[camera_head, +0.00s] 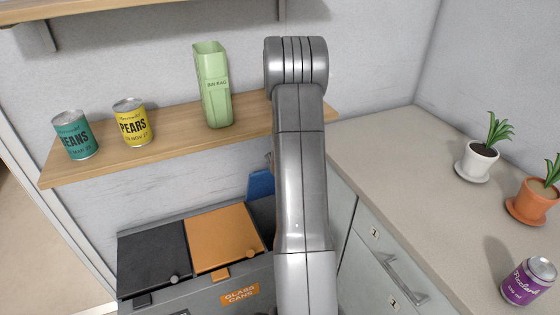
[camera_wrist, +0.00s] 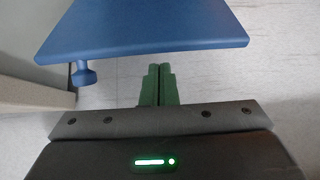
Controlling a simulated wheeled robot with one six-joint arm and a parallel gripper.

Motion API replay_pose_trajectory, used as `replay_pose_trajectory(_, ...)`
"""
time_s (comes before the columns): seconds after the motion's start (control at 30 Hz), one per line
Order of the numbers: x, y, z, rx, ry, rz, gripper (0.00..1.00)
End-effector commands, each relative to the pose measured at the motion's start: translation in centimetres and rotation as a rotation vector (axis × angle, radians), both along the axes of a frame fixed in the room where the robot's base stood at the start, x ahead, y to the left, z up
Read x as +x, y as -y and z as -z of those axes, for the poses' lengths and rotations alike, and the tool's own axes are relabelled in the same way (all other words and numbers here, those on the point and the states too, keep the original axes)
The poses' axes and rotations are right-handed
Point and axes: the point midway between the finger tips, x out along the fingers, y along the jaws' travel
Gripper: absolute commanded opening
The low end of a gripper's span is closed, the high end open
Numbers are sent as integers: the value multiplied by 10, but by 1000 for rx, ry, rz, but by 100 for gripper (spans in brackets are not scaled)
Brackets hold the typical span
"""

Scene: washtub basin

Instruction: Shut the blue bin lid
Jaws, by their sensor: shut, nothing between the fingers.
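The blue bin lid (camera_head: 261,185) shows beside my arm in the head view, behind the bin row and raised against the wall; my arm hides the rest of it. In the wrist view the blue lid (camera_wrist: 145,28) fills the top, with a round blue knob (camera_wrist: 84,74) under its left end. My gripper (camera_wrist: 159,70) has green fingers that are shut together and empty. The fingertips are just below the lid's lower edge in the picture; I cannot tell whether they touch it. In the head view my gripper is hidden behind my arm.
Black (camera_head: 152,258) and orange (camera_head: 223,238) lids lie shut on the bin unit to the left. A counter with drawers (camera_head: 400,140) stands to the right, bearing plants and a purple can.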

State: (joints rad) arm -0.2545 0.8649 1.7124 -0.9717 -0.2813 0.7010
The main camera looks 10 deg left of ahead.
Motion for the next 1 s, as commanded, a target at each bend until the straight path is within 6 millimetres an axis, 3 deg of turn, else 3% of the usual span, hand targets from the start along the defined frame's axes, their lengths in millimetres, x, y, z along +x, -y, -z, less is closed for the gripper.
replay_pose_trajectory(0.23, 14, -10, 19, -1, -1, 0, 0)
replay_pose_trajectory(1.0, 19, -4, 30, 22, 34, 2, 0)
